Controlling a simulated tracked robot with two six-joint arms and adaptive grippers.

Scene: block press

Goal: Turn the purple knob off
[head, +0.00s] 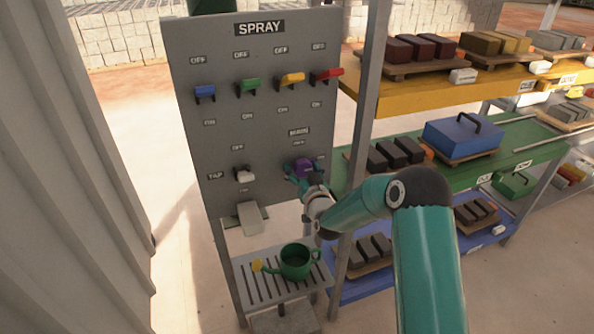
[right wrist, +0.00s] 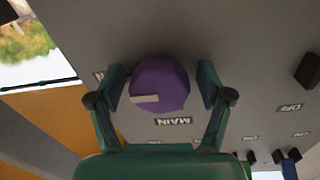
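The purple knob (head: 303,166) is at the lower right of the grey SPRAY panel (head: 258,130). In the right wrist view the purple knob (right wrist: 160,80) fills the middle, with a white pointer mark on its face pointing to the picture's left. My left gripper is out of view.
A row of blue, green, yellow and red levers (head: 268,83) crosses the panel above. A white tap handle (head: 244,175) is at lower left. A green watering can (head: 296,261) stands on the slatted shelf below. Shelves with bricks and a blue case (head: 462,137) are to the right.

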